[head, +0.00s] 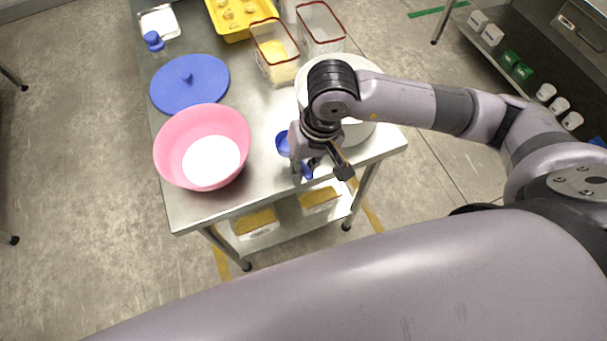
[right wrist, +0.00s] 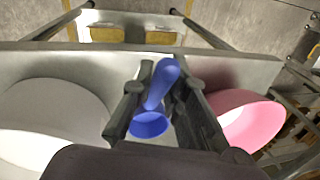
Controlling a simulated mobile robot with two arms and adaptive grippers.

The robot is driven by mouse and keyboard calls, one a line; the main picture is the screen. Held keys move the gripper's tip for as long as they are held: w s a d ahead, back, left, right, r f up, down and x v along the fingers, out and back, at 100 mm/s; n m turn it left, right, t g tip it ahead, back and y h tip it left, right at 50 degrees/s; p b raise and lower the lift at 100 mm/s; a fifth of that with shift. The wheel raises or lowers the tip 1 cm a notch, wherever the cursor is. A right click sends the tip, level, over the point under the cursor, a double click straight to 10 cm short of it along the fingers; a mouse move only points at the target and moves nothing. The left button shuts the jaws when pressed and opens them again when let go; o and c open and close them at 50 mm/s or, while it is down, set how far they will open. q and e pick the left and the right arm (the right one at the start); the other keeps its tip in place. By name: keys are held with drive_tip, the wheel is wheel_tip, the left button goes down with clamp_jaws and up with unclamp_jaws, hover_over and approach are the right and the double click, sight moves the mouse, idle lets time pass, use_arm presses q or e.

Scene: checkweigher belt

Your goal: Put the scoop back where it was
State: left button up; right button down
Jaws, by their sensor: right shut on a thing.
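The blue scoop shows in the head view, with its bowl (head: 283,143) at the left of my right gripper (head: 318,166). In the right wrist view the scoop (right wrist: 149,125) lies between the two dark fingers, its handle pointing away towards the table's edge. My right gripper is shut on the scoop's handle near the table's front edge, between the pink bowl (head: 180,165) and the white round container (head: 366,131). In the head view the gripper and wrist hide part of the scoop. Whether the scoop touches the table is unclear. My left gripper is out of view.
The pink bowl holds something white. A blue lid (head: 205,85) with a knob lies behind it on the steel table (head: 193,213). Red-rimmed clear containers (head: 320,32), a yellow tray (head: 236,32) and a blue-capped bottle (head: 154,42) stand farther back. Boxes occupy the lower shelf.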

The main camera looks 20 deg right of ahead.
drive_tip(key=shift+a+f, duration=0.1)
drive_tip(key=shift+f, duration=0.7)
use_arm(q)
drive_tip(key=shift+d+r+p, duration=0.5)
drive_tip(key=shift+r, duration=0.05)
use_arm(e)
wheel_tip(320, 180, down, 4)
drive_tip(key=shift+f, duration=0.1)
drive_tip(key=shift+f+b, duration=0.2)
drive_tip(key=shift+b, duration=0.15)
drive_tip(key=c, duration=1.6)
unclamp_jaws()
drive_tip(key=shift+r, duration=0.1)
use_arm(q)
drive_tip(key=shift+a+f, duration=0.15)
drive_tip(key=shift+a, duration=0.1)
